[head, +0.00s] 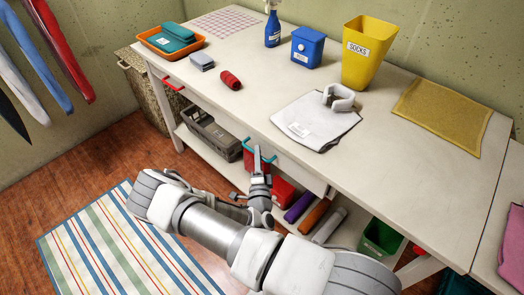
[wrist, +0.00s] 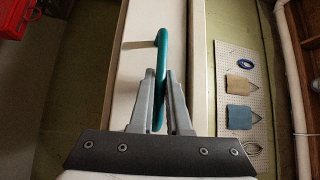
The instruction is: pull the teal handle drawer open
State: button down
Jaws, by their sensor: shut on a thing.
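The teal handle (head: 247,146) is on the white drawer front (head: 297,172) in the long side of the white table. My gripper (head: 258,153) reaches up to the handle from the floor side and is shut on it. In the wrist view the teal handle (wrist: 162,45) runs down between the two grey fingers of my gripper (wrist: 161,75), which close around its bar. The drawer panel (wrist: 138,70) shows behind the handle. The drawer's inside is hidden, and I cannot tell whether it stands slightly out.
A red handle (head: 173,84) marks another drawer to the left. On the tabletop stand a yellow socks bin (head: 368,55), a blue box (head: 307,47) and a folded white cloth (head: 310,122). A lower shelf holds a grey basket (head: 212,134). A striped rug (head: 125,245) covers the floor.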

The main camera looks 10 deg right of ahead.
jog(key=s+a, duration=0.8)
jog(key=a, duration=0.4)
jog(key=s+a, duration=0.8)
jog(key=a, duration=0.4)
jog(key=shift+s+a+b, duration=0.15)
jog(key=shift+a+b, duration=0.1)
jog(key=shift+b, duration=0.2)
jog(key=c, duration=0.9)
grip_release()
jog(key=v, duration=1.7)
jog(key=shift+s+f, duration=0.1)
jog(key=shift+s, duration=0.15)
